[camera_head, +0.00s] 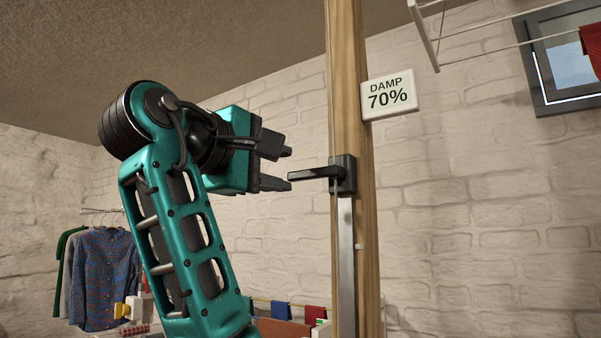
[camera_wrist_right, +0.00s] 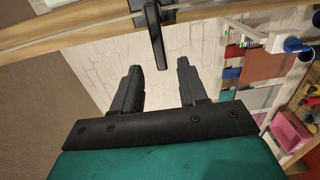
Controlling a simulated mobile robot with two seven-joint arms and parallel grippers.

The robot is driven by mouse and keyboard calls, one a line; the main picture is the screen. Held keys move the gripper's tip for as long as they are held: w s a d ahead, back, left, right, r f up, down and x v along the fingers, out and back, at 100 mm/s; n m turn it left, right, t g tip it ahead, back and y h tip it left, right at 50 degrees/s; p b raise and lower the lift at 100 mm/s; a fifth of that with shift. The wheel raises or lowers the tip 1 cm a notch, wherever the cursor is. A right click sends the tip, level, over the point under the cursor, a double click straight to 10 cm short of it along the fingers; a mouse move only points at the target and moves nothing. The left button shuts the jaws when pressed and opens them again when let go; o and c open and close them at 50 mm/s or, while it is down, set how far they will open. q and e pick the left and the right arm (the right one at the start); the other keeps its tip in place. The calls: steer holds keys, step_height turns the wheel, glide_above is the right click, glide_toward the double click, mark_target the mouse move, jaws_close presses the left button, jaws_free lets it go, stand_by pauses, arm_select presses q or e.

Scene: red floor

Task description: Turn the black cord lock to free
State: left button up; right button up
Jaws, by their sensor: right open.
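The black cord lock (camera_head: 341,174) is mounted on a wooden post (camera_head: 350,90), with its lever sticking out to the left, roughly level. A cord runs along the post beside it. My left gripper is not in view.
A white sign reading DAMP 70% (camera_head: 388,94) is fixed to the post above the lock. A drying rack (camera_head: 425,35) hangs at the upper right. Shirts (camera_head: 102,275) hang at the lower left. A pink box (camera_wrist_right: 290,131) shows at the right of the wrist view.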

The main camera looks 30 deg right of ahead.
mark_target(299, 175)
steer(key=x, duration=0.7)
steer(key=shift+p, duration=0.4)
jaws_close()
